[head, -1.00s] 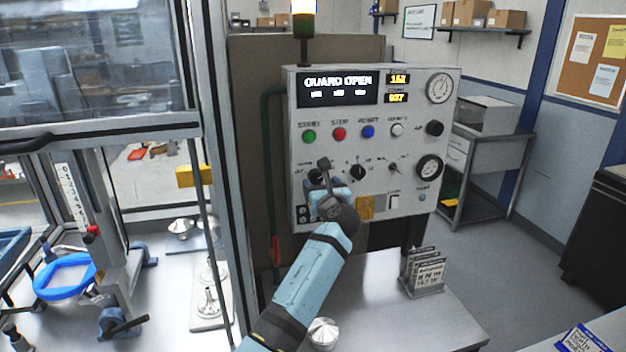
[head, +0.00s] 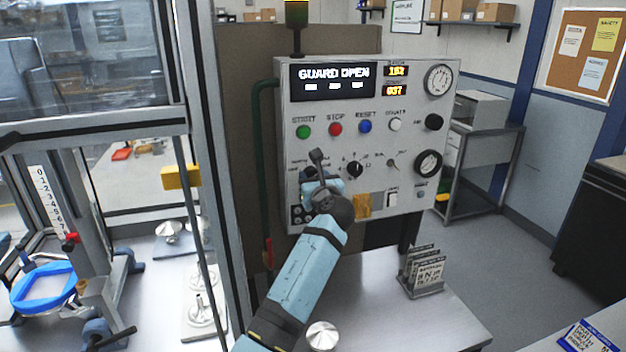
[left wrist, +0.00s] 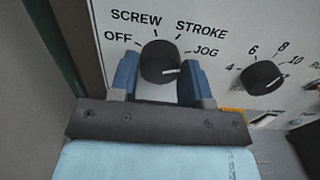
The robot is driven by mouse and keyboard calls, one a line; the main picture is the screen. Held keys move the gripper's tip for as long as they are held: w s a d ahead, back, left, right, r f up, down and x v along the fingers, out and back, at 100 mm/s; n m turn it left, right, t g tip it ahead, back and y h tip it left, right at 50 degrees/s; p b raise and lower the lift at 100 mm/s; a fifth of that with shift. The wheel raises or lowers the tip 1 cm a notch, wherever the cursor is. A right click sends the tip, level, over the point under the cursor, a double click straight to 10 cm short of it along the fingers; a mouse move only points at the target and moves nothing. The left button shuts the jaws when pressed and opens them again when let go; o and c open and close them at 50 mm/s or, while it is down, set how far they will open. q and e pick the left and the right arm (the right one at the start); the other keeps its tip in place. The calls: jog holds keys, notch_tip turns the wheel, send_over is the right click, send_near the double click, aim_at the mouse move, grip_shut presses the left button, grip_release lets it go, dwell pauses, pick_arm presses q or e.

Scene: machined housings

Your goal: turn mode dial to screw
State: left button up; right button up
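The mode dial (left wrist: 160,60) is a round black knob on the grey control panel, with labels OFF, SCREW, STROKE and JOG around it. Its white pointer line points to the right, roughly towards JOG. My left gripper (left wrist: 160,78) has one blue finger on each side of the dial, and both appear to touch it. In the head view, the left gripper (head: 318,180) is at the lower left of the panel (head: 440,120) and mostly hides the dial. My right gripper is not in view.
A second black selector (left wrist: 262,77), with numbers, sits right of the dial. Start, stop and reset buttons (head: 335,129) are above. The display (head: 333,80) reads GUARD OPEN. A metal frame post (head: 207,150) stands left of the panel; a card holder (head: 424,275) stands on the table below.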

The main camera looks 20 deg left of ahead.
pick_arm(q)
jog(key=c, duration=0.4)
jog(key=shift+n, duration=0.4)
jog(key=n+b, duration=0.8)
jog(key=n, duration=0.9)
jog(key=shift+r, duration=0.15)
jog(key=shift+r+b, duration=0.1)
jog(key=shift+b, duration=0.2)
